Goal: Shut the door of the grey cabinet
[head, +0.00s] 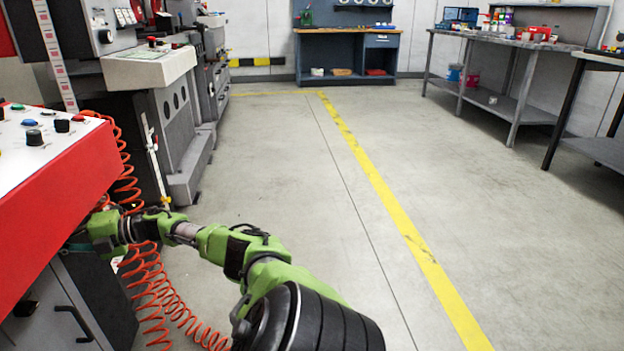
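The grey cabinet (58,292) stands under the red-edged control console at the lower left, cut off by the picture's edge. A grey front with a black bar handle (74,323) shows on it. I cannot tell from this view whether its door is ajar or closed. One of my green arms comes up from the bottom middle and stretches left to the console. Its far end goes out of sight under the console's red edge, beside the cabinet's top, so its gripper is hidden. My other arm and gripper do not show.
The red console (62,195) with buttons overhangs the cabinet. Coiled orange hoses (152,290) hang close beside my arm. Grey machines (165,110) stand behind. Workbenches (347,50) line the back and right (500,95). The floor with its yellow line (385,195) is clear.

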